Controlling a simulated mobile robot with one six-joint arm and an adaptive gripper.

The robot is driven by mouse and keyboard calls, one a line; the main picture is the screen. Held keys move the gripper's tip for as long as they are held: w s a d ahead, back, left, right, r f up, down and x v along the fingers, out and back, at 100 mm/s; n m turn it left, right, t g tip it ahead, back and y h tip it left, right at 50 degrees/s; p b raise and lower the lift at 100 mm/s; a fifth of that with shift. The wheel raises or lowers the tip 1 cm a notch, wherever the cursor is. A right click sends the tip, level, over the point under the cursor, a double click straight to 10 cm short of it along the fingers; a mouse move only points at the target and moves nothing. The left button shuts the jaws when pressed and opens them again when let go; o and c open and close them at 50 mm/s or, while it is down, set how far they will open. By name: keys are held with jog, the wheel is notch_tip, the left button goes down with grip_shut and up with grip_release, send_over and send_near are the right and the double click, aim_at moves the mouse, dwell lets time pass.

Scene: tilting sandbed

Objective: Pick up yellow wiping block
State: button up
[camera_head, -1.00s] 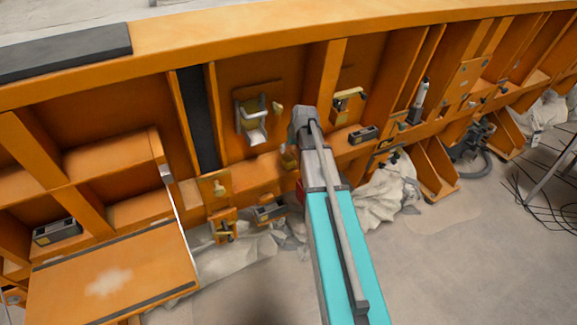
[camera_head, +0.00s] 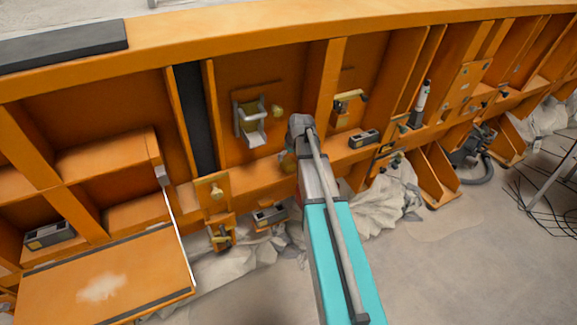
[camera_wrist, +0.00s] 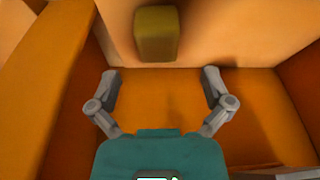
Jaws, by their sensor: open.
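The yellow wiping block (camera_wrist: 157,34) is a dull yellow upright block at the top middle of the wrist view, against a pale orange wall and just above an orange shelf surface. My gripper (camera_wrist: 160,75) is open and empty in the wrist view. Its two grey fingers are spread wide, and the block is ahead of them, between their lines and apart from them. In the head view my arm covers most of the gripper. A small yellowish-brown patch (camera_head: 288,161) shows beside the arm's end there, but I cannot tell whether it is the block.
Orange ribs rise around the shelf (camera_wrist: 165,105), with a tall panel (camera_wrist: 60,85) close on the left. In the head view, a metal bracket (camera_head: 250,120), a grey box (camera_head: 364,138) and another grey box (camera_head: 270,215) are near the arm. A lowered orange flap (camera_head: 130,280) is at lower left.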

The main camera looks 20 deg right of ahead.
aim_at(288, 161)
jog(key=shift+b+x, duration=2.3)
jog(key=shift+x, duration=0.3)
jog(key=shift+d, duration=0.1)
jog(key=c, duration=1)
